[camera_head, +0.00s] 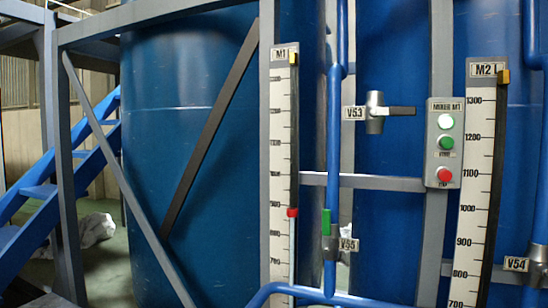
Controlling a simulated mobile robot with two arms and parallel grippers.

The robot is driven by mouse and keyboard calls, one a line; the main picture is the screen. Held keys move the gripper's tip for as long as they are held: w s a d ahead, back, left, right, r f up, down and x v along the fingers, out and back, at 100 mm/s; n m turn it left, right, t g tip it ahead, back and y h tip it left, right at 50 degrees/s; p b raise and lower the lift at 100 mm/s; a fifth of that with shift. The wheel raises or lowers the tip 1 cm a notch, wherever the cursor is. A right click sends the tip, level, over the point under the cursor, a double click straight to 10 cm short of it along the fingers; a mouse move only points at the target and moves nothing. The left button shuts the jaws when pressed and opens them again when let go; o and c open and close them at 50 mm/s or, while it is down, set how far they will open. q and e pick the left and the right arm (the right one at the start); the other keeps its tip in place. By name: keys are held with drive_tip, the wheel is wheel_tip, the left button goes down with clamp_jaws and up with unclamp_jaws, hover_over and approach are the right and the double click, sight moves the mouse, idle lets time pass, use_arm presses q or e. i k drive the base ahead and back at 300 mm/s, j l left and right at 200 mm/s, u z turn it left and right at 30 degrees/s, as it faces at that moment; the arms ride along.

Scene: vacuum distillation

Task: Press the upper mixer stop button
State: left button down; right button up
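The mixer panel (443,143) is a small grey box labelled "MIXER M1", fixed to a grey upright post at the right. It carries a white lamp or button (446,121) at the top, a green button (446,142) in the middle and a red button (443,175) at the bottom. The small labels under the buttons are too blurred to read surely. No second mixer panel shows. Neither of my grippers is in view.
Level gauge M1 (281,170) stands left of the panel and gauge M2 (478,180) right of it. Valve V53 (375,112), valve V55 (328,243) and valve V54 (538,265) stick out nearby. Blue tanks (190,100) stand behind the grey frame. Blue stairs (40,195) are at the left.

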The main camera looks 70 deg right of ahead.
sight(444, 176)
drive_tip(key=k+z, duration=0.15)
drive_tip(key=z, duration=2.9)
